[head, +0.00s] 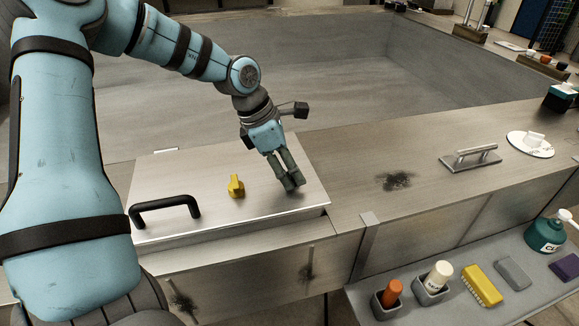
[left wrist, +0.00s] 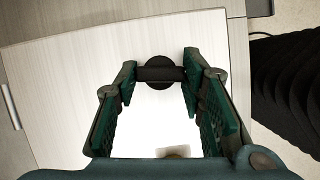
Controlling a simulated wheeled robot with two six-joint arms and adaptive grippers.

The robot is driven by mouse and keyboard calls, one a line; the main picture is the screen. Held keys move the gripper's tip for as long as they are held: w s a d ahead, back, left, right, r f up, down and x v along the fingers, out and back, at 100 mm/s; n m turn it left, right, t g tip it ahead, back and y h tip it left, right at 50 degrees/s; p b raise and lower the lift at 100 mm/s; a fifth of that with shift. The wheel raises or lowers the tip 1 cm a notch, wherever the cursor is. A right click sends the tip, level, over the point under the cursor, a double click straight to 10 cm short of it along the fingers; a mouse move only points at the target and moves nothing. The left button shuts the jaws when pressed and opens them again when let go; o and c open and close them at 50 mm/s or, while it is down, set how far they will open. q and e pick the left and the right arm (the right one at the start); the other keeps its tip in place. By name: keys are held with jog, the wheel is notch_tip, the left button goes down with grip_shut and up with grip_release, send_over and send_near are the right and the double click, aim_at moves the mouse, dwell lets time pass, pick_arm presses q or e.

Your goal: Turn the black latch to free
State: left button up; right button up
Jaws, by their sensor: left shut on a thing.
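The black latch (left wrist: 160,76) shows in the left wrist view as a dark round hub with a bar across it, on a pale metal lid (head: 165,170). My left gripper (head: 291,182) is at the lid's right part in the head view, pointing down. In the left wrist view the green-padded fingers (left wrist: 159,84) are shut on the latch, one at each end of its bar. In the head view the fingers hide the latch. My right gripper is in neither view.
A yellow latch (head: 236,186) and a black handle (head: 165,207) stand on the lid to the left. A metal handle plate (head: 471,158) lies farther right. Bottles, a brush (head: 482,286) and sponges fill the front shelf. An empty basin (head: 330,75) lies behind.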

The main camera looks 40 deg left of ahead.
pick_arm(q)
jog(key=shift+w+f+m+g+b, duration=0.15)
jog(key=shift+m+g+b, duration=0.25)
jog(key=shift+m, duration=0.8)
jog(key=m+g+h+b, duration=0.1)
jog(key=m, duration=0.1)
jog(key=shift+a+m, duration=0.1)
jog(key=shift+m, duration=0.3)
jog(key=shift+m+g+b, duration=0.3)
jog(key=shift+m+b, duration=0.3)
jog(key=shift+m, duration=0.2)
jog(key=shift+m+g, duration=0.3)
jog(key=shift+m, duration=0.5)
jog(key=shift+m+g, duration=0.4)
jog(key=shift+m, duration=0.5)
jog(key=o, duration=1.2)
jog(key=shift+w, duration=0.1)
jog(key=shift+c, duration=0.2)
jog(key=shift+r, duration=0.2)
